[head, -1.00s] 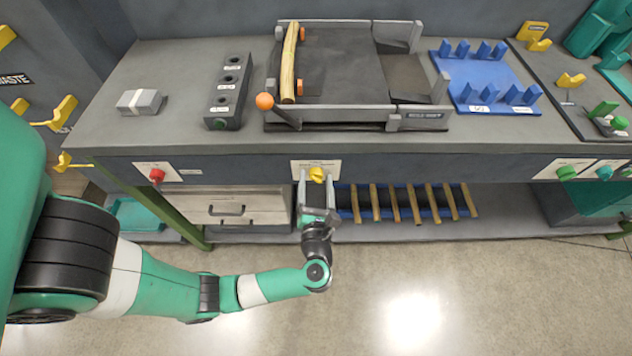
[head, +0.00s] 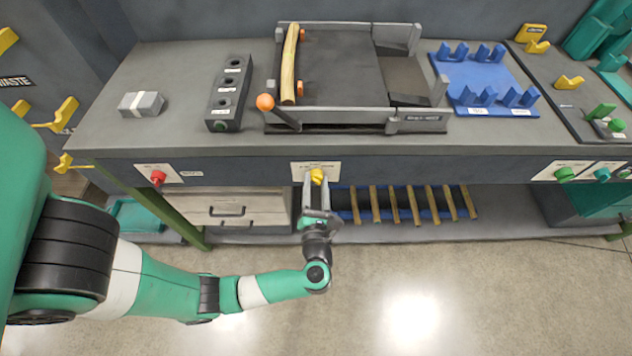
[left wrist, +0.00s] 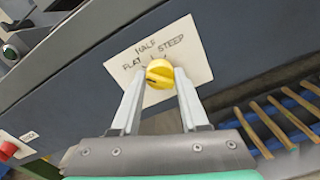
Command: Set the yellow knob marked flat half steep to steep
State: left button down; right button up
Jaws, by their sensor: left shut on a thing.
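The yellow knob (head: 317,176) sits on the front face of the bench, on a white plate. In the left wrist view the yellow knob (left wrist: 160,74) has FLAT, HALF and STEEP printed from left to right around it on the label plate (left wrist: 185,55). A dark line on the knob lies toward its FLAT side; its exact setting is hard to read. My left gripper (head: 316,188) is shut on the knob, one finger on each side, and in the left wrist view its fingertips (left wrist: 160,76) touch it. My right gripper is not in view.
A red knob (head: 158,178) is at the left of the bench front, and a green knob (head: 565,174) at the right. Below are a drawer unit (head: 240,209) and a blue rack with several wooden sticks (head: 395,206). The floor in front is clear.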

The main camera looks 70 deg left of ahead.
pick_arm(q)
jog(key=m+p, duration=0.1)
jog(key=m, duration=0.1)
jog(key=m+p, duration=0.1)
jog(key=p, duration=0.1)
jog(key=shift+r+m, duration=0.2)
jog(key=shift+m, duration=0.2)
jog(key=m+p, duration=0.3)
jog(key=m, duration=0.1)
jog(key=m+p, duration=0.2)
jog(key=m, duration=0.3)
jog(key=shift+p, duration=0.4)
jog(key=shift+f+m+p, duration=0.15)
jog(key=shift+m+p, duration=0.8)
jog(key=shift+m, duration=1.35)
jog(key=shift+c, duration=2.1)
grip_release()
